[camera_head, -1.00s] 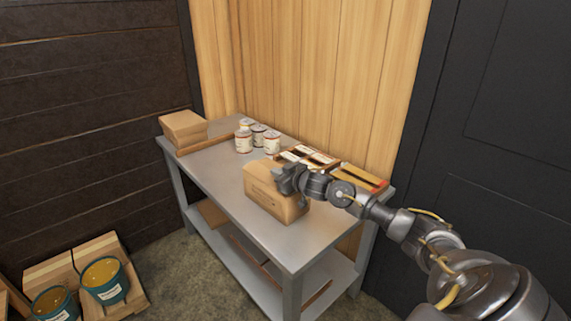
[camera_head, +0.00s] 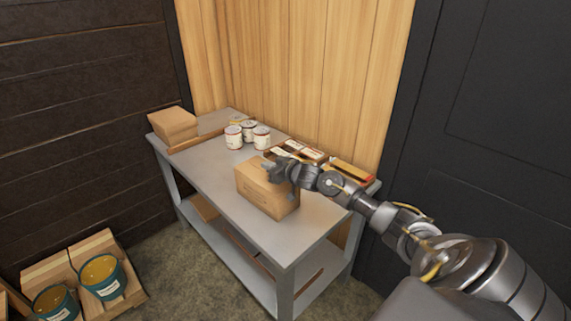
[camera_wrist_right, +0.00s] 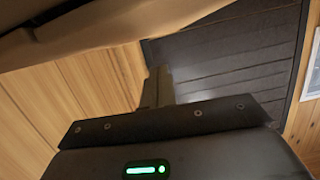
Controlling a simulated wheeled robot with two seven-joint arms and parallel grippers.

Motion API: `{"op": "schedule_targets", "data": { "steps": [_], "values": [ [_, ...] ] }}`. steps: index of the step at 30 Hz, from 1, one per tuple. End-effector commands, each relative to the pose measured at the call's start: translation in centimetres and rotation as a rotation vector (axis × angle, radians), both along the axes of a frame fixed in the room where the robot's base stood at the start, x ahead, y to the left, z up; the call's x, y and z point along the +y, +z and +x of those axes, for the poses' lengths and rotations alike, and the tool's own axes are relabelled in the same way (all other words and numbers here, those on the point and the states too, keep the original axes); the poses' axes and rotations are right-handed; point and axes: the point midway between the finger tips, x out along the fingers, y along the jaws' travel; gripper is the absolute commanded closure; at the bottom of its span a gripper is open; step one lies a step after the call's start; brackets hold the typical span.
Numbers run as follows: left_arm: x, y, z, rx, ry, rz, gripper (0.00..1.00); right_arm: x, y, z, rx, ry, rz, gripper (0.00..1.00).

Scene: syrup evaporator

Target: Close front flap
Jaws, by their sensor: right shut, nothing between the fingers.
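A cardboard box (camera_head: 262,192) stands on the grey metal table near its front edge. Its flaps are too small to tell apart in the head view. My right gripper (camera_head: 270,170) is at the top of the box, over its right side, shut with nothing between the fingers. In the right wrist view, the shut fingers (camera_wrist_right: 159,88) point toward the dark wall, and a blurred tan cardboard surface (camera_wrist_right: 110,25) crosses the top of the picture close to the camera. I cannot tell whether the fingers touch the box. My left gripper is not in view.
Table space left of the box is clear.

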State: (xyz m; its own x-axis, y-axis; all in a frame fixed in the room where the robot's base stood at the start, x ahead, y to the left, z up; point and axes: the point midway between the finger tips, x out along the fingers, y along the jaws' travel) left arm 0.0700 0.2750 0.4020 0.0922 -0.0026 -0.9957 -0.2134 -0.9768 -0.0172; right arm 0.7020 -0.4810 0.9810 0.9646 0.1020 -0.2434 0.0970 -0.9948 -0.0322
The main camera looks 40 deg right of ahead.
Motion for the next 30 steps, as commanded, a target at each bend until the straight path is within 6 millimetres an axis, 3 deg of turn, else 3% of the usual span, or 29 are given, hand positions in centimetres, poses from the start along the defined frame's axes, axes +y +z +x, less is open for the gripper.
{"op": "schedule_targets", "data": {
  "steps": [1, 2, 3, 9, 15, 30],
  "values": [
    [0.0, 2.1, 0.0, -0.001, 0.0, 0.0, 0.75, 0.1, 2.1, 0.1, 0.0, 0.001, 0.001, 1.0],
    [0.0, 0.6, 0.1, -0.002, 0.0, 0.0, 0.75, 0.0, 0.7, -1.0, 0.003, 0.003, -0.003, 1.0],
    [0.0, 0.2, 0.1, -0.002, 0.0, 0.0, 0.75, -0.1, 0.7, -2.0, 0.003, 0.002, -0.003, 1.0],
    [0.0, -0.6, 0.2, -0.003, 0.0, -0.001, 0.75, -0.5, 1.9, -6.3, 0.002, 0.002, -0.003, 1.0],
    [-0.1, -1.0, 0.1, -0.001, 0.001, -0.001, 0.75, -0.7, 2.7, -8.8, 0.001, 0.001, -0.001, 1.0],
    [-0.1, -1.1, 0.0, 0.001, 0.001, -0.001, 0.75, -0.8, 3.1, -9.6, 0.0, 0.001, 0.001, 1.0]
  ]
}}
